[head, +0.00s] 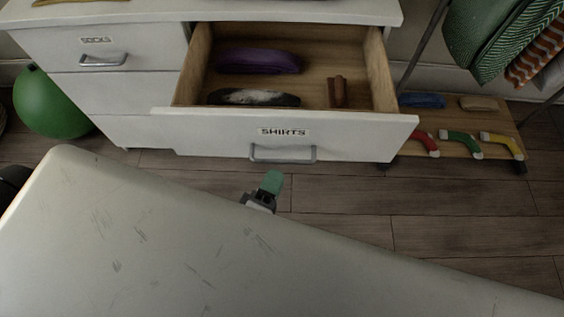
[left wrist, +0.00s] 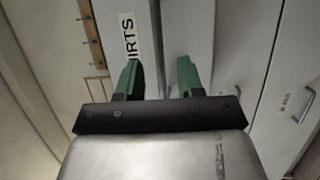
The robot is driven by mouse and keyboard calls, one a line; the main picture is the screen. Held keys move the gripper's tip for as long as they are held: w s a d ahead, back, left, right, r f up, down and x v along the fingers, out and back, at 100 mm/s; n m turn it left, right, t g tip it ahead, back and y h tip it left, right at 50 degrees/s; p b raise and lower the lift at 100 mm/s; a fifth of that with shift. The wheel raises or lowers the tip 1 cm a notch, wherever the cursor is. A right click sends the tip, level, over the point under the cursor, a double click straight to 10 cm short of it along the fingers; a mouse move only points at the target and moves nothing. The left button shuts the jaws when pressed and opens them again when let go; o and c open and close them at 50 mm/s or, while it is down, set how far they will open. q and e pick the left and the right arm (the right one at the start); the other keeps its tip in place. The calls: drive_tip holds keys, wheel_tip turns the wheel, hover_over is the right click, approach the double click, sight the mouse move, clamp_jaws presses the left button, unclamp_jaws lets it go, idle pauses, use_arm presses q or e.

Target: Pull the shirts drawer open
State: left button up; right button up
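The white drawer labelled SHIRTS (head: 215,130) stands pulled out from the dresser, with its wooden inside showing. Its grey bar handle (head: 283,155) is on the front below the label. My left gripper (head: 271,182) is just below and in front of the handle, apart from it in the head view. In the left wrist view, the two green fingers of my left gripper (left wrist: 158,76) are spread, with nothing seen held between them. The SHIRTS label (left wrist: 129,38) shows partly there beside the fingers. My right gripper is not in view.
Inside the drawer lie a purple folded cloth (head: 258,61), a dark and white item (head: 254,97) and a brown item (head: 337,92). A closed SOCKS drawer (head: 140,53) is at upper left. A green ball (head: 52,103) and a low wooden rack (head: 455,140) flank the dresser.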

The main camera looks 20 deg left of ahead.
use_arm(q)
drive_tip(key=v, duration=0.5)
drive_tip(key=shift+s, duration=0.2)
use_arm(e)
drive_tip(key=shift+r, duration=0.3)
use_arm(q)
drive_tip(key=shift+f, duration=0.1)
